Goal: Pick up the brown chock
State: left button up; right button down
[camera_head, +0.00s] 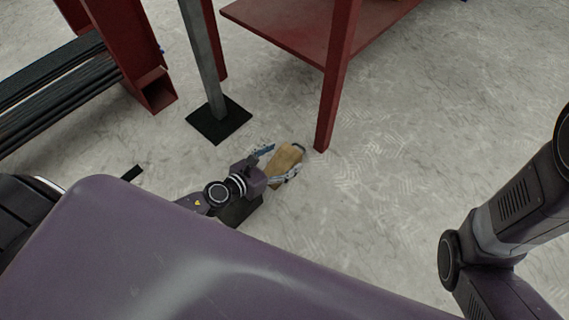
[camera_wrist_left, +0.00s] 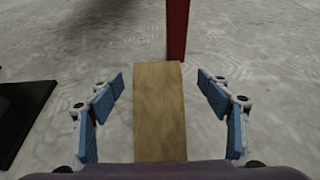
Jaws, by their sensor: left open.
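The brown chock (camera_head: 286,163) is a wooden block on the grey floor, just left of a red table leg. My left gripper (camera_head: 277,163) is at the chock, with its fingers spread on either side of it. In the left wrist view the chock (camera_wrist_left: 160,110) stands upright in the picture between the two blue finger pads of my left gripper (camera_wrist_left: 160,100). A gap shows on both sides, so the fingers are open and apart from it. The chock's near end is hidden by my gripper's body. My right gripper is not in view; only part of my right arm shows.
A red table (camera_head: 335,70) stands behind, its leg (camera_wrist_left: 177,30) just beyond the chock. A grey post on a black base plate (camera_head: 219,120) stands to the left. A red rack with dark bars (camera_head: 50,80) is at the upper left. The floor to the right is clear.

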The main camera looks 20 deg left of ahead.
aim_at(288, 153)
pick_arm(q)
jog(key=x, duration=0.2)
jog(key=b+x, duration=0.1)
jog(key=x, duration=0.1)
jog(key=shift+w+a+f, duration=0.1)
jog(key=shift+w+a, duration=0.05)
jog(key=shift+w, duration=0.15)
jog(key=c, duration=1.4)
